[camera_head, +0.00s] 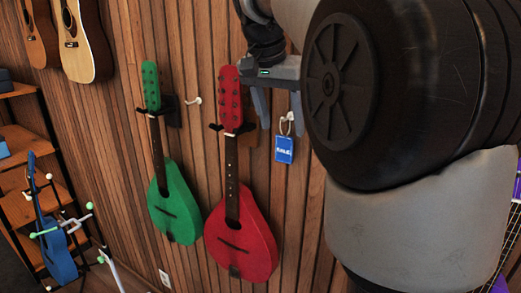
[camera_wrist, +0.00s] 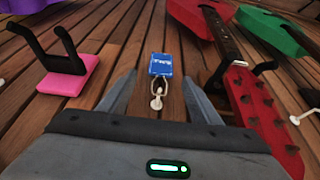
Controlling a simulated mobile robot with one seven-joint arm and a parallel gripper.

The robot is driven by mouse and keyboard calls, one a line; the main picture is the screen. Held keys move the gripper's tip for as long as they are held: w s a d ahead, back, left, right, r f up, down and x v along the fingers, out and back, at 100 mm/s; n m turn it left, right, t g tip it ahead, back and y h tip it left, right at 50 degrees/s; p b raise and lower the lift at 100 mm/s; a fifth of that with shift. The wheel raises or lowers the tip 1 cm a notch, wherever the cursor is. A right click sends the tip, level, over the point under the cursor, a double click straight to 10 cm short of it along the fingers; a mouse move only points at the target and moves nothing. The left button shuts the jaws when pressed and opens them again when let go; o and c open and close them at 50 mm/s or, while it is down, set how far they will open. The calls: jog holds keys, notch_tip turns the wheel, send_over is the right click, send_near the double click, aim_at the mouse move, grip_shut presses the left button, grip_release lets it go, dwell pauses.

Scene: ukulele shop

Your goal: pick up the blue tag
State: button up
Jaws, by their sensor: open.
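The blue tag (camera_head: 284,149) is a small card with white lettering, hanging by a pale loop from a white hook (camera_head: 286,122) on the wooden wall. In the wrist view the blue tag (camera_wrist: 161,65) lies beyond the fingertips, near the middle between them, with the hook (camera_wrist: 157,98) nearer to me. My gripper (camera_head: 281,118) is open, its fingers pointing down on either side of the hook in the head view. In the wrist view my gripper (camera_wrist: 160,82) shows both fingers apart with nothing held.
A red instrument (camera_head: 240,240) hangs close left of my gripper, its headstock beside one finger. A green instrument (camera_head: 175,205) hangs farther left. An empty holder with a pink base (camera_wrist: 68,75) is left in the wrist view. A bare white hook (camera_head: 193,101) sits between the instruments.

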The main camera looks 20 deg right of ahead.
aim_at(284, 137)
jog(key=x, duration=0.5)
jog(key=shift+w+d+f, duration=0.1)
jog(key=shift+w, duration=0.05)
jog(key=c, duration=1.1)
jog(key=shift+r, duration=0.25)
